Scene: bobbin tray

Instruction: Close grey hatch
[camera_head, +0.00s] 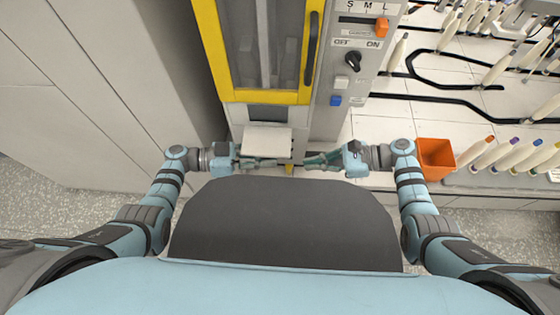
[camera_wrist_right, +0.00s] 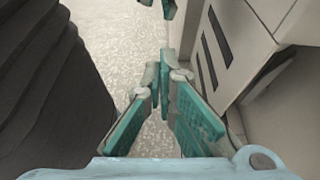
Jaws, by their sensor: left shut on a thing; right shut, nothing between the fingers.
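The grey hatch (camera_head: 267,139) is a light grey panel low on the front of the yellow-framed machine. It sticks out toward me, below a darker recess (camera_head: 270,112), and looks open. My left gripper (camera_head: 270,162) is shut at the hatch's near edge; its fingers hide the exact contact. My right gripper (camera_head: 312,160) is to the right of the hatch, apart from it, shut and empty. Its teal fingers also show in the right wrist view (camera_wrist_right: 165,75), with a further teal fingertip at the top.
The machine's yellow door frame (camera_head: 265,97) and its control panel (camera_head: 352,70) with knob and buttons rise behind the hatch. An orange bin (camera_head: 436,158) stands beside my right arm. Bobbins (camera_head: 510,155) lie to the right. A tall cabinet (camera_head: 110,80) stands at left.

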